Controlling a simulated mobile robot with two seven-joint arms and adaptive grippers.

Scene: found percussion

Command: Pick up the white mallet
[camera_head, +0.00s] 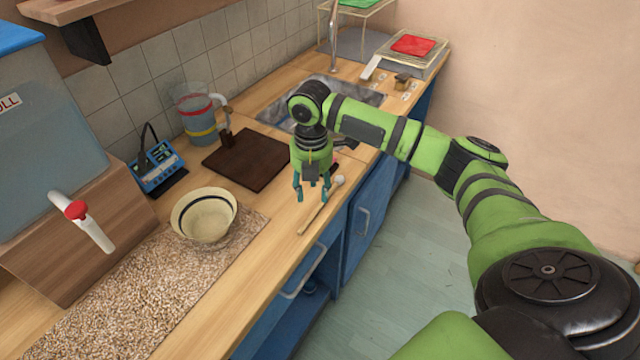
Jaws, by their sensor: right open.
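The white mallet (338,181) lies near the front edge of the wooden counter. Its pale stick runs down and left from the white head. My right gripper (312,192) points down above the counter, just left of the mallet's head and over its stick. Its fingers are apart with nothing between them. I cannot tell how high the fingertips are above the stick. My left gripper is not in view.
A dark board (248,160) lies left of the gripper. A bowl (204,214) stands on a speckled mat (150,300). A clear jug (197,112), a blue device (158,168) and a sink (275,112) are further back. Blue cabinets (365,210) drop to open floor.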

